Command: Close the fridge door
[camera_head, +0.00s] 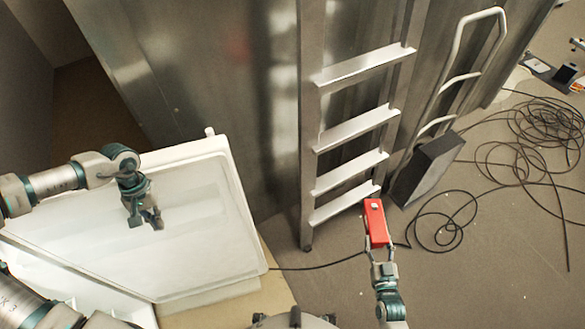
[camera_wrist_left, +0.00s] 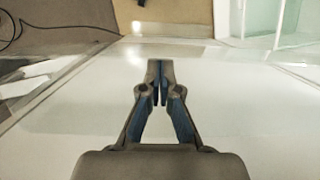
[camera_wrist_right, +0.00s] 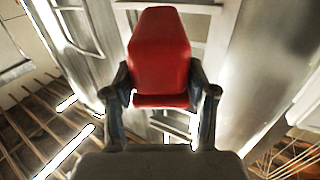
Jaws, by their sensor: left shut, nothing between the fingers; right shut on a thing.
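The white fridge door (camera_head: 215,245) stands at the lower left of the head view, its broad inner panel facing me. In the head view it looks open, with a pale fridge part (camera_head: 75,285) below it. My left gripper (camera_head: 151,222) is shut and empty in front of the panel; I cannot tell whether it touches. The left wrist view shows its closed fingertips (camera_wrist_left: 160,72) over the white panel (camera_wrist_left: 235,110). My right gripper (camera_head: 378,247) is shut on a red block-like object (camera_head: 376,222), held up near the ladder. The red object also fills the middle of the right wrist view (camera_wrist_right: 160,55).
A metal ladder (camera_head: 350,128) leans at a steel wall (camera_head: 220,80) behind the door. A dark box (camera_head: 428,168) and a hand-truck-like frame (camera_head: 463,70) stand right of it. Black cables (camera_head: 530,125) lie coiled on the floor at right. Bare floor (camera_head: 480,270) is at lower right.

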